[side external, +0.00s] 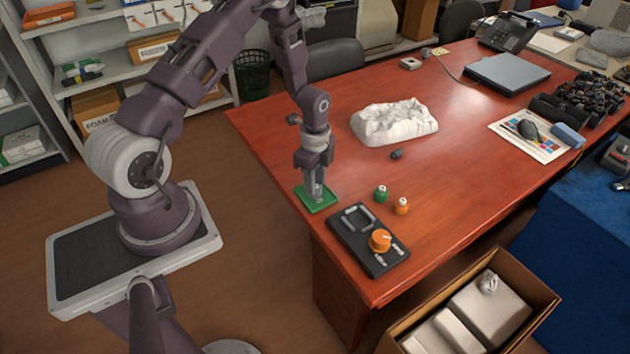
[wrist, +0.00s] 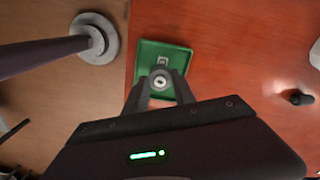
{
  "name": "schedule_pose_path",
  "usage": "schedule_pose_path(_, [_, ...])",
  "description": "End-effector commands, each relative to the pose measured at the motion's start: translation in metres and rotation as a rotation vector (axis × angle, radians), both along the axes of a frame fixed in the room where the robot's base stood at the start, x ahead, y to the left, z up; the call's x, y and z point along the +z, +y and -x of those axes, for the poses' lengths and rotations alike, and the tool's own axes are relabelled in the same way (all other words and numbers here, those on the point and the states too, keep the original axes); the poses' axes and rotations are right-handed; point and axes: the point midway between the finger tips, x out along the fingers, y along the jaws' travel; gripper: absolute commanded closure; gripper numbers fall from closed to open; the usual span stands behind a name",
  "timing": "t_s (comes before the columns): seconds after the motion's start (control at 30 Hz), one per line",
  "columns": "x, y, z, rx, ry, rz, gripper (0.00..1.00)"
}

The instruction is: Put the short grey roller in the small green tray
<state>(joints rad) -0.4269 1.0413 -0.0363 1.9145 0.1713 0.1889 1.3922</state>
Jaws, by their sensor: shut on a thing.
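The small green tray (side external: 306,199) lies near the left edge of the red-brown table, and its rim and floor show in the wrist view (wrist: 182,56). My gripper (side external: 318,190) points down over the tray. Its fingers (wrist: 160,85) are shut on the short grey roller (wrist: 160,81), seen end-on in the wrist view. The roller is mostly hidden by the fingers in the side view. I cannot tell whether its lower end touches the tray floor. A small pale mark (wrist: 163,60) shows inside the tray.
A black device with an orange knob (side external: 380,240) lies in front of the tray. A green piece (side external: 381,194) and an orange piece (side external: 402,205) stand to its right. A small dark cylinder (side external: 397,154) lies near a crumpled white heap (side external: 394,122). Bare table lies between.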

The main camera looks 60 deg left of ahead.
Motion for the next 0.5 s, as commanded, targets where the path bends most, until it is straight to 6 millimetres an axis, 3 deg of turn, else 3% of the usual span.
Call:
schedule_pose_path(0.13, [0.0001,0.0,-0.0001,0.0,0.0,0.0,1.0])
schedule_pose_path(0.17, [0.0001,0.0,-0.0001,0.0,0.0,0.0,0.67])
schedule_pose_path(0.3, [0.0001,0.0,-0.0001,0.0,0.0,0.0,0.43])
schedule_pose_path(0.5, [0.0001,0.0,-0.0001,0.0,0.0,0.0,0.43])
